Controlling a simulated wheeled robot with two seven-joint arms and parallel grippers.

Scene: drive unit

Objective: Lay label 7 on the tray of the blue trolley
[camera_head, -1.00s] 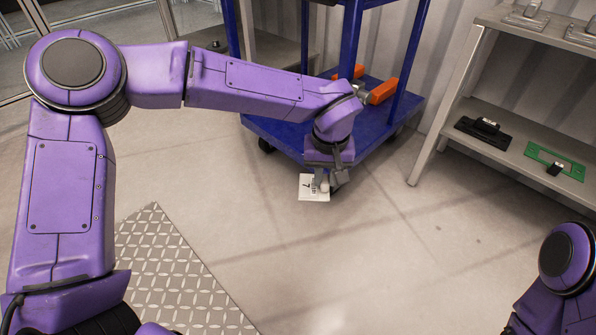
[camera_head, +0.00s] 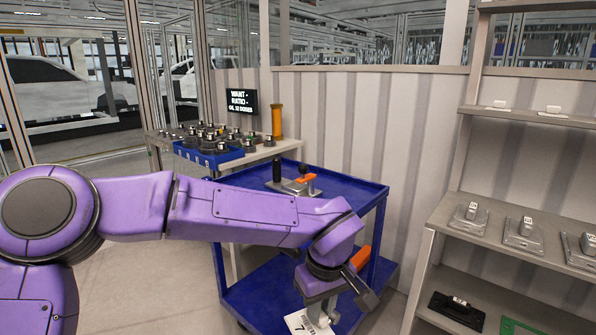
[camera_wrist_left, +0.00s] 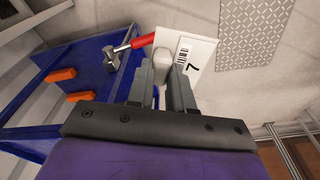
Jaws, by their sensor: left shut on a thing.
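Label 7 (camera_head: 299,322) is a white card with a barcode and a black 7; it also shows in the left wrist view (camera_wrist_left: 197,50). My left gripper (camera_wrist_left: 169,68) is shut on its pale knob-like grip, and the card hangs in the air. In the head view the left gripper (camera_head: 325,312) is low, in front of the blue trolley, below the height of its top tray. The trolley's blue top tray (camera_head: 350,192) is behind and above my left wrist, and my forearm hides its near part. My right gripper is out of view.
A metal fixture with an orange part (camera_head: 298,184) stands on the tray's back left; the tray's right side looks bare. On the lower deck (camera_head: 258,290) lie orange blocks (camera_wrist_left: 62,75) and a red-handled hammer (camera_wrist_left: 143,41). A grey shelf unit (camera_head: 450,212) stands right.

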